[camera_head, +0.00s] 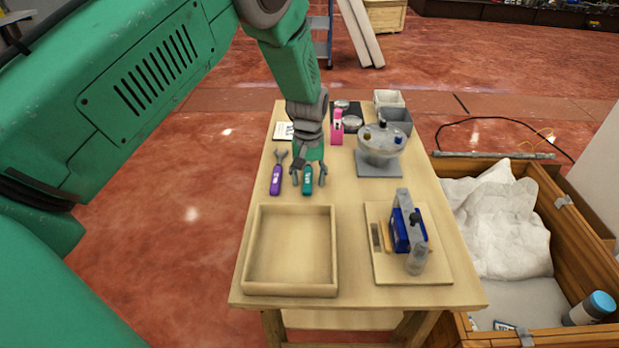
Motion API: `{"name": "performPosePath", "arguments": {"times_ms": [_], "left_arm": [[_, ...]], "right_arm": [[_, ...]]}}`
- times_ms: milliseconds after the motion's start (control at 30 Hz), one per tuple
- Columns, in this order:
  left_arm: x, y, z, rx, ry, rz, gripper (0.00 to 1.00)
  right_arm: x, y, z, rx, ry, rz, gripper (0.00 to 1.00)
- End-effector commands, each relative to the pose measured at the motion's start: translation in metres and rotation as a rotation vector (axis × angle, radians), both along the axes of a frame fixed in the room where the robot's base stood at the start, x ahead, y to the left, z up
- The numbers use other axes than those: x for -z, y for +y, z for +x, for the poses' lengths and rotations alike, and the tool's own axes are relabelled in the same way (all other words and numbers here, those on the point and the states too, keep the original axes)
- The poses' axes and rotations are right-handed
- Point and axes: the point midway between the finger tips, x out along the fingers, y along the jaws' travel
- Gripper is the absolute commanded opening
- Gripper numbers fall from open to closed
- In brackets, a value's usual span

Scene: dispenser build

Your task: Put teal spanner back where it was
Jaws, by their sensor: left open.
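The teal spanner (307,181) lies on the wooden table behind the empty wooden tray (249,250). Its upper part is hidden under my left gripper (308,181). My left gripper is open and points down, with its fingers on either side of the teal handle. Whether the fingers touch the spanner I cannot tell. A purple spanner (276,181) lies just to the left, its jaw pointing to the back. My right gripper is not in view.
A pink item (337,127) and a round grey device (380,144) stand behind and to the right. A board with a blue device (406,230) sits at the front right. A wooden crate (552,207) with white sheeting stands right of the table. The strip right of the spanner is clear.

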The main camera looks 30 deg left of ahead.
Motion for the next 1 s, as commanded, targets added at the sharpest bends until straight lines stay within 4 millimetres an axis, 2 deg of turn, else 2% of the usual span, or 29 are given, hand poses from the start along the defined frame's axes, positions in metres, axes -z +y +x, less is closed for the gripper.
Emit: {"name": "performPosePath", "arguments": {"times_ms": [233, 367, 800, 1000], "left_arm": [[0.001, 0.002, -0.001, -0.002, 0.002, 0.003, 0.42], [-0.008, 0.002, 0.0, -0.002, 0.0, 0.004, 0.42], [-0.096, 0.001, 0.001, -0.002, -0.003, 0.003, 0.42], [-0.119, 0.001, 0.001, -0.002, -0.002, 0.003, 0.42]], "right_arm": [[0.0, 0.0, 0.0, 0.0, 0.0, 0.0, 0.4], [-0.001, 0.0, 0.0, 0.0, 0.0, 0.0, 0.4], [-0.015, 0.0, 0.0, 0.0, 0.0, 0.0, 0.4], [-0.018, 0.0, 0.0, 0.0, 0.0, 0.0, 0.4]]}}
